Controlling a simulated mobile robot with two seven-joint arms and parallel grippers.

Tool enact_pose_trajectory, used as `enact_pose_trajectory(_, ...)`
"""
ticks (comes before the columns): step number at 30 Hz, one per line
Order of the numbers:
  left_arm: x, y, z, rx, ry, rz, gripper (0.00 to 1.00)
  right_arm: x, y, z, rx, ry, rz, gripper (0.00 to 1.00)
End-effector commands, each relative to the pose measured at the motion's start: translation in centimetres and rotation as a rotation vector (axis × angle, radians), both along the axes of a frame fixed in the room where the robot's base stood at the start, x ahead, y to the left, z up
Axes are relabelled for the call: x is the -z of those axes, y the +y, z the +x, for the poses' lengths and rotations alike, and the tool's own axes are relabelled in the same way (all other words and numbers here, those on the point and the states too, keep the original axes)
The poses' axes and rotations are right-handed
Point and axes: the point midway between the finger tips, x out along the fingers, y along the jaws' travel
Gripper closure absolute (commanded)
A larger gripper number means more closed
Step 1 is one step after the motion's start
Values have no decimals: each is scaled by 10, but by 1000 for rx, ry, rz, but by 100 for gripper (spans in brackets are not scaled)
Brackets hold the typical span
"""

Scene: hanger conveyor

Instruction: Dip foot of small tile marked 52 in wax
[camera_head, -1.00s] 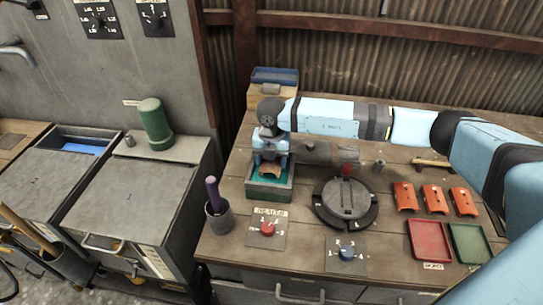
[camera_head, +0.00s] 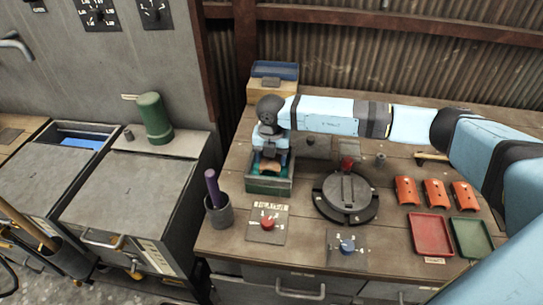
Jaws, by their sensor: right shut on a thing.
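My right gripper (camera_head: 270,158) points down at the green-walled box (camera_head: 270,186) on the left part of the workbench. It is shut on an orange-brown tile (camera_head: 270,168), held at or just inside the box's rim. The tile's marking cannot be read, and whether its foot touches the contents is hidden. Three orange tiles (camera_head: 407,191), (camera_head: 436,193), (camera_head: 465,195) lie in a row on the right of the bench. My left gripper is not in view.
A round dark turntable (camera_head: 345,197) stands mid-bench. A red tray (camera_head: 431,234) and a green tray (camera_head: 472,237) lie at the right. A grey cup with a purple handle (camera_head: 213,187) stands left of the heater dial plate (camera_head: 267,225). A blue dial (camera_head: 347,247) is near the front edge.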

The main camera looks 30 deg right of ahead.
Motion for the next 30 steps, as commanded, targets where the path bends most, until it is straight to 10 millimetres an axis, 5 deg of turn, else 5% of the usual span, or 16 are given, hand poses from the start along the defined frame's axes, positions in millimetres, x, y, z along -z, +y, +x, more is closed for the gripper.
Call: enact_pose_trajectory(30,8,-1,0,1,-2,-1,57,13,0,0,0,0,0,64)
